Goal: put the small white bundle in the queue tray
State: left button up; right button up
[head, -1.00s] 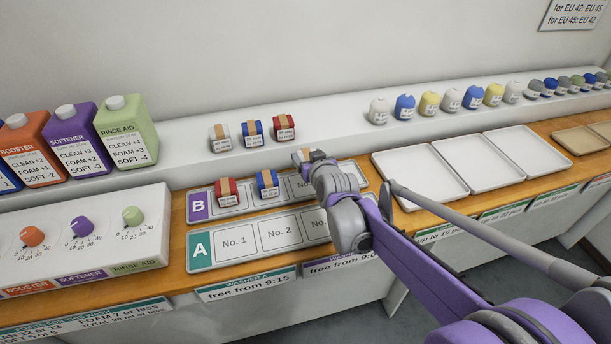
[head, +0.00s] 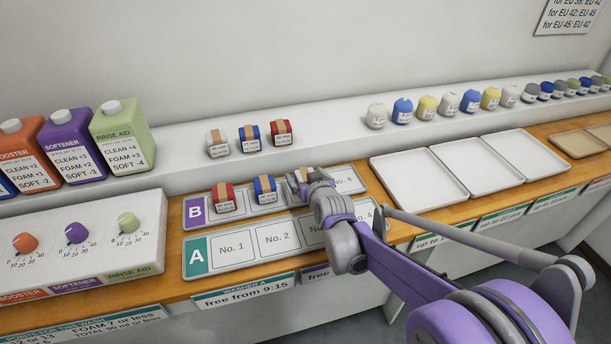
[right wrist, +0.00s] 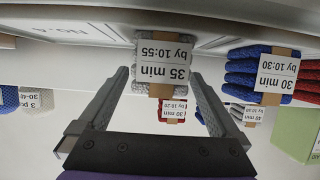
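A small greyish-white bundle with a brown band and a "35 min by 10:55" label (right wrist: 163,68) is between my right gripper's fingers in the right wrist view, which is upside down. My right gripper (head: 301,182) is over the No. 3 place of tray B (head: 345,181). Its fingers (right wrist: 160,85) are apart, with a narrow gap showing beside the bundle. In the head view the gripper mostly hides this bundle. Another white bundle (head: 217,144) stands on the ledge behind. My left gripper is out of view.
A red bundle (head: 224,199) and a blue bundle (head: 265,190) stand in tray B, left of my gripper. Blue (head: 250,139) and red (head: 281,133) bundles stand on the ledge. Tray A (head: 237,268) in front is empty where visible. Empty white trays (head: 418,183) lie right.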

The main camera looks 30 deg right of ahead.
jog(key=shift+r, duration=0.1)
jog(key=shift+s+r, duration=0.15)
jog(key=shift+r, duration=0.05)
jog(key=p+v, duration=0.2)
jog(key=v, duration=0.9)
jog(key=shift+s+a, duration=0.15)
jog(key=shift+s, duration=0.2)
